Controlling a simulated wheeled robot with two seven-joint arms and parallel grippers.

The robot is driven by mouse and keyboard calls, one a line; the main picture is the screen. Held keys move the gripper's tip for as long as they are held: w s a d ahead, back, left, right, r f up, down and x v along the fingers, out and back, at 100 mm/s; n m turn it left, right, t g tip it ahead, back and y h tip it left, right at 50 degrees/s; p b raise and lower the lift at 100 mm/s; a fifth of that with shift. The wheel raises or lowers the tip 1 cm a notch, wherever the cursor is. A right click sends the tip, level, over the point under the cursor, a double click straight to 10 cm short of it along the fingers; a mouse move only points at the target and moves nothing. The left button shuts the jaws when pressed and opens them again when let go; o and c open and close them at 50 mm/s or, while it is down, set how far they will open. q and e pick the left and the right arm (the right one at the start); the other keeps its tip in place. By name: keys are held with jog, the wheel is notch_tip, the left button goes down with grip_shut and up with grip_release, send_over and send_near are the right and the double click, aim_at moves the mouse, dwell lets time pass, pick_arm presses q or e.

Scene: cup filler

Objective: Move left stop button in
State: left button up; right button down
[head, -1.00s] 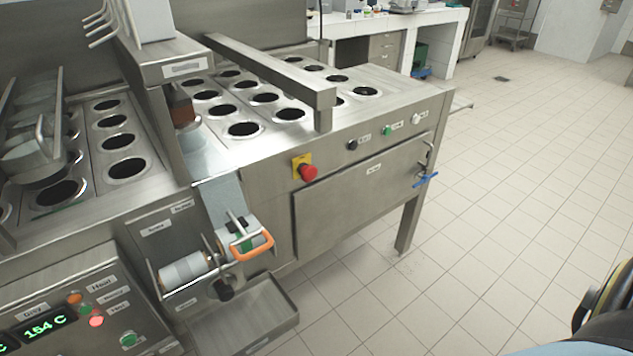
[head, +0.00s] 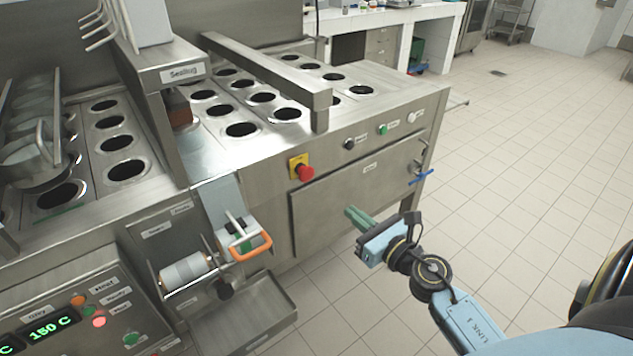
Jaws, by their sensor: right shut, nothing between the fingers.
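The stop button (head: 305,173) is a red mushroom head on a yellow plate, on the steel machine's front face. It stands out from the plate; how far it is pressed I cannot tell. My right gripper (head: 349,212) has green fingers, shut and empty, pointing left toward the machine front. It is in front of the steel door, below and to the right of the stop button, apart from it. My left gripper is not in view.
A black knob (head: 349,144), a green button (head: 382,129) and a white knob (head: 412,118) sit right of the stop button. A film roll (head: 187,271) and an orange handle (head: 252,247) project at lower left. The tiled floor on the right is clear.

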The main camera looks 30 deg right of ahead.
aim_at(308, 175)
jog(key=w, duration=0.9)
jog(key=w+a, duration=0.1)
jog(key=w, duration=0.4)
jog(key=shift+f+p, duration=0.1)
jog(key=shift+p, duration=0.25)
jog(key=shift+w, duration=0.65)
jog(key=shift+w+a+r, duration=0.1)
jog(key=shift+a+r, duration=0.05)
jog(key=shift+r, duration=0.25)
jog(key=shift+s+f, duration=0.2)
jog(key=shift+s, duration=0.15)
jog(key=s+d, duration=0.1)
jog(key=s, duration=1.2)
jog(key=shift+s+f, duration=0.2)
jog(key=shift+s, duration=0.2)
jog(key=shift+d, duration=0.1)
